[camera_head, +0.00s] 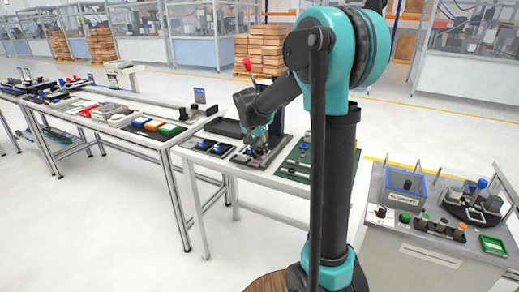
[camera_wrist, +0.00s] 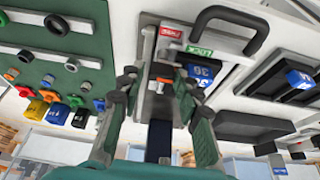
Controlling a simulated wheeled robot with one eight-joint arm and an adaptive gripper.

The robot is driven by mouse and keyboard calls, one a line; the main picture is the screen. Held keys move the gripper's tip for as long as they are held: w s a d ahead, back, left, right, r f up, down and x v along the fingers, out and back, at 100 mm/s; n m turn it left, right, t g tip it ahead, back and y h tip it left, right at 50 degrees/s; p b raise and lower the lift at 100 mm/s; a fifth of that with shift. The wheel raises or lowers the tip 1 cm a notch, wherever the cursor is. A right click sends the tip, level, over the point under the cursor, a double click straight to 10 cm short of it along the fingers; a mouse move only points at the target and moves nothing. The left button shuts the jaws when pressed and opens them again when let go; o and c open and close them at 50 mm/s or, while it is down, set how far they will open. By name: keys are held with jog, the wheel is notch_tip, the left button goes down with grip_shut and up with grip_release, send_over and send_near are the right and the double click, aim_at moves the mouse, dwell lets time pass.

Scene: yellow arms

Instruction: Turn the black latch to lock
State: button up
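In the wrist view, a curved black handle (camera_wrist: 262,30), which looks like the black latch, is at the top, right of centre. It sits by a grey fixture with a red label (camera_wrist: 170,31) and a green label (camera_wrist: 200,50). My gripper (camera_wrist: 156,80) has its two green fingers spread, with the fixture's grey part behind the gap. The fingertips are below and left of the handle, apart from it, and nothing is visibly gripped. In the head view, my gripper (camera_head: 262,146) is low over the fixture on the white table; the latch is too small to make out there.
A green board (camera_wrist: 50,60) with knobs and coloured parts lies left of the fixture in the wrist view. Black trays with blue blocks (camera_wrist: 298,80) are at the right. In the head view, a side bench (camera_head: 430,245) with boxes and buttons stands at the right.

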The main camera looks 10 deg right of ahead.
jog(key=shift+o, duration=0.9)
jog(key=shift+r, duration=0.1)
jog(key=v, duration=0.7)
jog(key=shift+r, duration=0.35)
jog(key=shift+s+a, duration=0.15)
jog(key=s+d+f+n+y, duration=0.1)
jog(key=s+d+f+n, duration=0.1)
jog(key=s+f, duration=0.4)
jog(key=s+d+f+n, duration=0.2)
jog(key=s+f, duration=0.4)
jog(key=s, duration=0.6)
jog(key=s+d+f+n+y, duration=0.1)
jog(key=s+d+f+n, duration=0.1)
jog(key=s+f, duration=0.5)
jog(key=s+n, duration=0.1)
jog(key=s, duration=0.2)
jog(key=shift+t+y, duration=0.3)
